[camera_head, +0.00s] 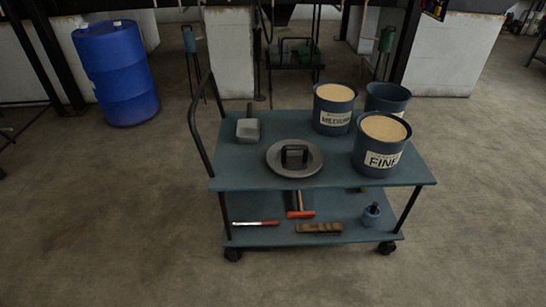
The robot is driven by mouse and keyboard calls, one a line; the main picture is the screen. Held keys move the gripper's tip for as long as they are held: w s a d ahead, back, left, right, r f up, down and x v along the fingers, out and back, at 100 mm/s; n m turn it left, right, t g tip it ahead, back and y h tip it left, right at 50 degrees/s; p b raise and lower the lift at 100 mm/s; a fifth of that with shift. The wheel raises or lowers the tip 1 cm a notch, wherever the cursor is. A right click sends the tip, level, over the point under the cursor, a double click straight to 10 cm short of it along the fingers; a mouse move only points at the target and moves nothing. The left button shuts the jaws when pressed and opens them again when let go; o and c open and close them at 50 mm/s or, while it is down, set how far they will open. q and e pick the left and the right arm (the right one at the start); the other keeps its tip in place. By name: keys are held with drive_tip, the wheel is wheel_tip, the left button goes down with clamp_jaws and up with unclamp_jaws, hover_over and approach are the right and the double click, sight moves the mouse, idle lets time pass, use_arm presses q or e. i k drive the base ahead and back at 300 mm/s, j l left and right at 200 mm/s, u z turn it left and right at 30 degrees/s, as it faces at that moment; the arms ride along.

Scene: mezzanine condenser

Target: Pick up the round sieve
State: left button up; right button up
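A round grey disc (275,160) with a raised rim and a dark upright handle lies flat on the top shelf of a blue-grey cart (235,175), near its front middle. It is the only flat round thing in view; I cannot make out a mesh on it, so I cannot tell for sure that it is the round sieve. Nothing covers it. Neither of my grippers is in view.
A scoop (248,131) lies left of the disc. A bucket marked FINE (376,160) stands close right of it, a MEDIUM bucket (332,121) behind. A third bucket (401,104) stands back right. The lower shelf holds a brush (319,228) and tools. Floor in front is clear.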

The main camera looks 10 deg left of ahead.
sight(291, 158)
drive_tip(key=i+l+u, duration=0.2)
drive_tip(key=u, duration=0.15)
drive_tip(key=i+l+u, duration=0.15)
drive_tip(key=u, duration=0.2)
drive_tip(key=l+u, duration=0.35)
drive_tip(key=i+l, duration=0.05)
